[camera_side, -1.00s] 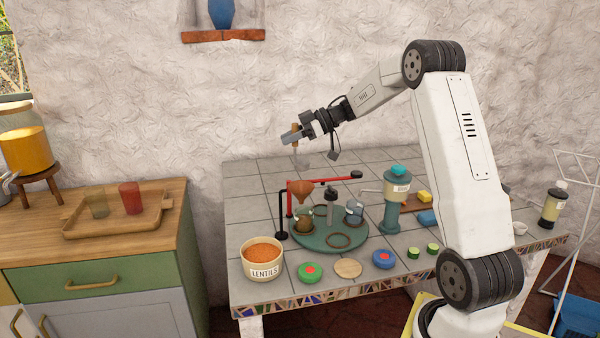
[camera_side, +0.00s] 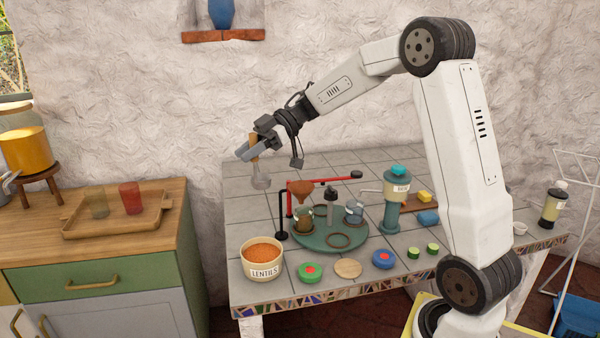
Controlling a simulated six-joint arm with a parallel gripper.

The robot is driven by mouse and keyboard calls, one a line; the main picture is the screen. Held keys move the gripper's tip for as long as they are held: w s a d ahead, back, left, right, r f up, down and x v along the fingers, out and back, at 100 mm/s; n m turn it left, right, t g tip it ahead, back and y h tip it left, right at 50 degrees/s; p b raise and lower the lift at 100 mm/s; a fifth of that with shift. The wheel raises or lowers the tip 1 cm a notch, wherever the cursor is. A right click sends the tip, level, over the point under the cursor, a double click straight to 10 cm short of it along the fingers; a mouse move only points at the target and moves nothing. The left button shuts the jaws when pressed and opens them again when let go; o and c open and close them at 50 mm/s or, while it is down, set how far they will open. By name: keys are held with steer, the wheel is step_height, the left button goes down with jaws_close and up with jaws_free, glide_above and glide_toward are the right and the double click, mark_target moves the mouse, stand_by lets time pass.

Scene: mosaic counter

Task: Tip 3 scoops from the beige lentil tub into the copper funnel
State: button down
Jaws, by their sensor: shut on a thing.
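My gripper (camera_side: 250,151) is shut on the wooden handle of a scoop (camera_side: 261,181). The scoop hangs bowl-down in the air, above the back left of the counter. I cannot tell whether its bowl holds anything. The beige lentil tub (camera_side: 263,270), marked LENTILS and full of orange lentils (camera_side: 262,254), stands at the front left of the counter, below and in front of the scoop. The copper funnel (camera_side: 301,192) sits on a stand right of the scoop and a little lower, above a glass jar (camera_side: 303,222) with brownish contents.
A green turntable (camera_side: 325,248) carries the jar, a second glass jar (camera_side: 354,213) and a dark central post (camera_side: 331,205). A red lever arm (camera_side: 330,181) reaches over it. A teal dispenser (camera_side: 394,205) stands to the right. Lids (camera_side: 347,268) lie along the front edge.

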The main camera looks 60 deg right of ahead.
step_height(320, 180, down, 11)
steer(key=a, duration=0.2)
steer(key=shift+s+f+n+g, duration=0.2)
steer(key=shift+s+n+g, duration=0.1)
steer(key=shift+s, duration=0.05)
steer(key=shift+f, duration=0.15)
step_height(320, 180, down, 9)
stand_by(1.3)
steer(key=shift+f, duration=0.1)
stand_by(0.8)
step_height(320, 180, up, 8)
steer(key=shift+f, duration=0.2)
stand_by(1.0)
